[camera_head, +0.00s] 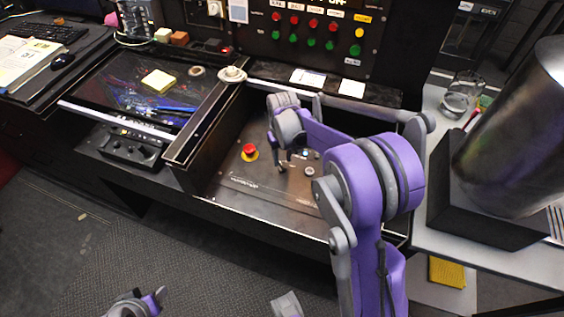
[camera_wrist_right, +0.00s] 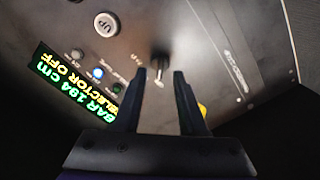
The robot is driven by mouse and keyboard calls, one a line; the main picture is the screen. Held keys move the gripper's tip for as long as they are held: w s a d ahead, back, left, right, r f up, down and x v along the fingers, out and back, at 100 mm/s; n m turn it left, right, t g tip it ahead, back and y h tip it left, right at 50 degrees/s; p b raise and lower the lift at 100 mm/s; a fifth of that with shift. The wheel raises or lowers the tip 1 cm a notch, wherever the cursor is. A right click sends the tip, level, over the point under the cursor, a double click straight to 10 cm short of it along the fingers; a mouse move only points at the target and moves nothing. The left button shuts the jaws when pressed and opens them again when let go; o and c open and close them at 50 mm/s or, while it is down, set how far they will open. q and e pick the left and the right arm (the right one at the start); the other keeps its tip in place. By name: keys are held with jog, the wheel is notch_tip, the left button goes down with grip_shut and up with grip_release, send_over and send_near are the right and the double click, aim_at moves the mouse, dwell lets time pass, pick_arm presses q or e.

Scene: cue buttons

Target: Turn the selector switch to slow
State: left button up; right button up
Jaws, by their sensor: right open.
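The selector switch (camera_wrist_right: 158,68) shows in the right wrist view as a small knob with a pale lever on the metal control panel (camera_wrist_right: 205,45). My right gripper (camera_wrist_right: 159,76) is open, with its two dark fingers on either side of the switch in that picture. I cannot tell whether they touch it. The lit display (camera_wrist_right: 78,85) reads "BAR 184 cm" and "SELECTOR OFF". In the head view my right gripper (camera_head: 290,162) is low over the panel and hides the switch. A grey and purple part at the bottom left may be my left gripper (camera_head: 138,303); its jaws are unclear.
A red stop button (camera_head: 249,150) on a yellow base stands left of the gripper. A round UP button (camera_wrist_right: 106,25) and small indicator lights (camera_wrist_right: 98,73) are near the switch. The panel sits recessed between dark walls, below a board of coloured buttons (camera_head: 315,28).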

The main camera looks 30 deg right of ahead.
aim_at(282, 166)
jog(key=shift+f, duration=1.5)
jog(key=shift+c, duration=0.3)
grip_shut()
